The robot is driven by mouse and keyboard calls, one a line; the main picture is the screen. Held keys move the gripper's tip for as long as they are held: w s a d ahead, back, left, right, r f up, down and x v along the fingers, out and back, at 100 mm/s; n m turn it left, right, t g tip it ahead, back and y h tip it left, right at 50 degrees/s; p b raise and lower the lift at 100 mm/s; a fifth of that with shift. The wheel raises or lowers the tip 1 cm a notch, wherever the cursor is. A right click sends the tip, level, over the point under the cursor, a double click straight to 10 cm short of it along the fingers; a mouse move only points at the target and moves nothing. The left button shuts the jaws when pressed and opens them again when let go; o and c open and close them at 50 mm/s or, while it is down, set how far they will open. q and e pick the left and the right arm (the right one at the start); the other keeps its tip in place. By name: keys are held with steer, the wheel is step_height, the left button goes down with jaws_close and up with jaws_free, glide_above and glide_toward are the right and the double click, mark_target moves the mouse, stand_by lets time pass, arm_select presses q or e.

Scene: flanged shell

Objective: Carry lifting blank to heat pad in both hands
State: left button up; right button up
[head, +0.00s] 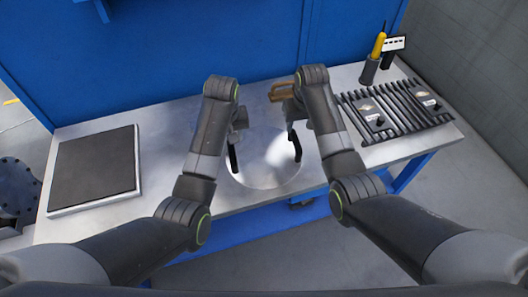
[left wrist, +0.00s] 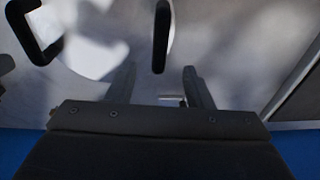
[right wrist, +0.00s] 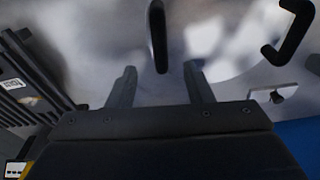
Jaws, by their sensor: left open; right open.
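The lifting blank (head: 268,165) is a shiny round metal piece on the middle of the bench, with two upright black handles. My left gripper (head: 237,130) is open by its left handle (head: 233,158); in the left wrist view that handle (left wrist: 161,35) stands ahead of the gap between the fingers (left wrist: 160,85). My right gripper (head: 291,118) is open by the right handle (head: 295,146); in the right wrist view that handle (right wrist: 157,38) stands just ahead of the fingers (right wrist: 158,85). Neither jaw encloses a handle. The heat pad (head: 95,168), a dark square in a pale frame, lies bare at the left.
A black slatted rack (head: 400,110) with small labelled pieces fills the right end. A yellow-handled tool (head: 379,45) stands in a holder behind it. A brown-handled item (head: 281,92) lies behind my right gripper. Bench between pad and blank is clear. A blue panel (head: 180,45) rises behind.

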mark_target(231, 148)
arm_select(q)
steer(key=f, duration=0.3)
steer(key=w+f, duration=0.1)
steer(key=f, duration=0.7)
steer(key=shift+w+a, duration=0.15)
steer(key=shift+w, duration=0.2)
arm_select(e)
steer(key=f, duration=0.3)
steer(key=w+f, duration=0.1)
steer(key=f, duration=0.7)
steer(key=shift+w+a, duration=0.2)
steer(key=shift+w, duration=0.15)
arm_select(q)
jaws_close()
arm_select(e)
jaws_close()
arm_select(q)
steer(key=shift+w+r, duration=0.15)
steer(key=shift+w, duration=0.05)
arm_select(e)
steer(key=shift+w+r, duration=0.15)
steer(key=shift+w, duration=0.1)
